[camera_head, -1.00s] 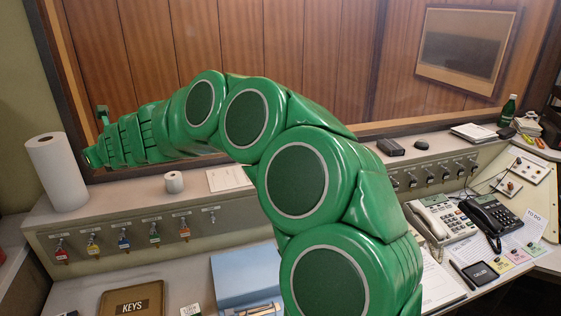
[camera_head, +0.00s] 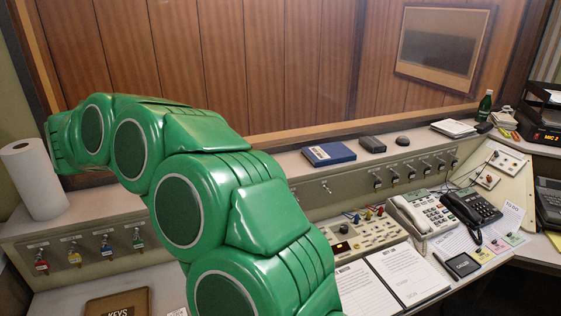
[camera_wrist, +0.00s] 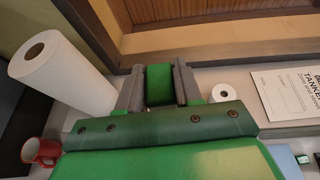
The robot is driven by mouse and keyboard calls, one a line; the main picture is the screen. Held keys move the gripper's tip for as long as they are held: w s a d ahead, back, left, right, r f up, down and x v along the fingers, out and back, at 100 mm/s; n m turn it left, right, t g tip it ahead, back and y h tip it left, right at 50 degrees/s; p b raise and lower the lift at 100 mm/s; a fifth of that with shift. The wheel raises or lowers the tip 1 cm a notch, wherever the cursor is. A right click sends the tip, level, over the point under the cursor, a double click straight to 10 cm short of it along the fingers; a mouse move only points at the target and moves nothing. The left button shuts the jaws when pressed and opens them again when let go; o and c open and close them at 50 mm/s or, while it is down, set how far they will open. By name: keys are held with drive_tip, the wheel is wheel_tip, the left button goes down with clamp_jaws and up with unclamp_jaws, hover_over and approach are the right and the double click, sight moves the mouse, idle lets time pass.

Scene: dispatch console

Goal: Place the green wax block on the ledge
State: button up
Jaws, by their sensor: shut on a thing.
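The green wax block (camera_wrist: 160,84) sits between the two grey fingers of my gripper (camera_wrist: 160,88) in the wrist view. My gripper is shut on it. The ledge is the pale shelf along the top of the console (camera_head: 288,162); it also shows in the wrist view (camera_wrist: 240,80). The block appears near or over the ledge, between the paper roll and the small white roll. I cannot tell whether it touches the ledge. In the head view my arm hides the gripper and the block.
A paper towel roll (camera_head: 35,180) stands at the ledge's left end. A small white roll (camera_wrist: 222,92) and a printed sheet (camera_wrist: 288,95) lie right of my gripper. A red mug (camera_wrist: 40,151) is lower left. A blue book (camera_head: 328,153) and dark boxes lie farther right on the ledge.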

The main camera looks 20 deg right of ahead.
drive_tip(key=s+d+f+m+g+h, duration=0.3)
drive_tip(key=s+d+f+m+h, duration=0.2)
drive_tip(key=m+h, duration=0.5)
wheel_tip(320, 180, down, 2)
drive_tip(key=shift+s+f+g+h, duration=0.15)
drive_tip(key=shift+s+g+h, duration=0.25)
drive_tip(key=shift+s, duration=0.45)
drive_tip(key=shift+w+a+f, duration=0.85)
drive_tip(key=shift+w+f, duration=0.7)
drive_tip(key=shift+w, duration=0.55)
drive_tip(key=shift+w+a+f, duration=0.8)
drive_tip(key=shift+w+f, duration=0.75)
drive_tip(key=shift+w, duration=0.55)
drive_tip(key=shift+w+a+f, duration=0.85)
drive_tip(key=shift+w+f, duration=0.7)
drive_tip(key=shift+w, duration=0.55)
